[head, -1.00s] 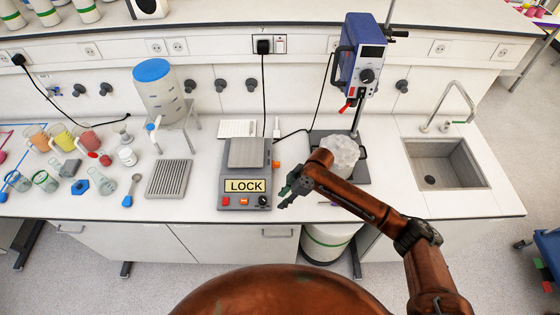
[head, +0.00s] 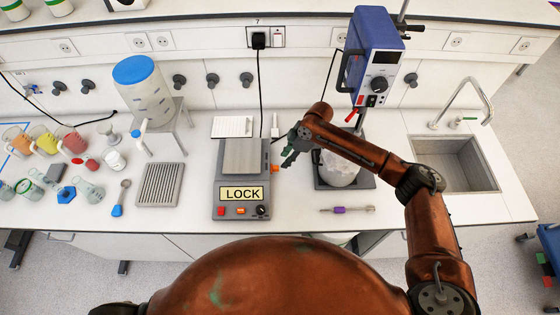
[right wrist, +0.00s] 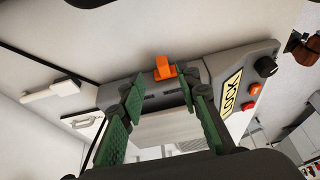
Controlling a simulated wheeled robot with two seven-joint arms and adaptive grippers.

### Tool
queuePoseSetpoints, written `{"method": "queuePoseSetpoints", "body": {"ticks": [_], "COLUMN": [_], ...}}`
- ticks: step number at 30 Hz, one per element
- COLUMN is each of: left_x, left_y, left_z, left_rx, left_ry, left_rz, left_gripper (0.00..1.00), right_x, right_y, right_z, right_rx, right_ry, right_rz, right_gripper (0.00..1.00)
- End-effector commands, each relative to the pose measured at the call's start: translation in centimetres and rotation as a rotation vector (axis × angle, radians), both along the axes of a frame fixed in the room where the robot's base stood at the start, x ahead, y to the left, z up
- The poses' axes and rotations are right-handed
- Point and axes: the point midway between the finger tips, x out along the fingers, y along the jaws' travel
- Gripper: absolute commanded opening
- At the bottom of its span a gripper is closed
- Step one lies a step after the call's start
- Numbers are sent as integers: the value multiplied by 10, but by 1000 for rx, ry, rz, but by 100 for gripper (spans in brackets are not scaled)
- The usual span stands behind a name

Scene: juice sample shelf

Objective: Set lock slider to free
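The grey balance (head: 228,211) stands on the bench with a LOCK sign (head: 242,194) on its front and a square metal pan (head: 244,156) on top. The small orange slider (head: 275,169) sticks out from its right side. In the right wrist view the orange slider (right wrist: 165,68) sits on the balance's edge, just beyond the fingertips. My right gripper (head: 288,156) is beside the balance's right side, near the slider. Its green fingers (right wrist: 164,92) are apart with nothing between them. No contact with the slider shows. My left gripper is out of view.
A blue stirrer (head: 376,50) on a stand and a clear vessel (head: 341,168) are right of my gripper. A purple-handled tool (head: 347,210) lies in front. A grey rack (head: 159,184) is left of the balance, and a sink (head: 455,164) is far right.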

Motion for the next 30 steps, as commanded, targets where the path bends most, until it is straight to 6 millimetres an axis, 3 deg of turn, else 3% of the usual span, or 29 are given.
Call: {"method": "queuePoseSetpoints", "body": {"ticks": [6,9,15,23,30], "left_x": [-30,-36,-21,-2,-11], "left_y": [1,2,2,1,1], "left_z": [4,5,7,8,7], "left_rx": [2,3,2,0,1], "left_ry": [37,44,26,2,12], "left_rz": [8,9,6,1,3], "left_gripper": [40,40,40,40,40], "right_x": [-1,-1,0,0,0], "right_y": [17,21,24,24,24], "right_z": [-32,-44,-57,-58,-58], "right_rx": [0,0,0,0,0], "right_ry": [3,2,-1,0,0], "right_rz": [4,2,2,0,0], "right_gripper": [30,30,30,30,14]}}
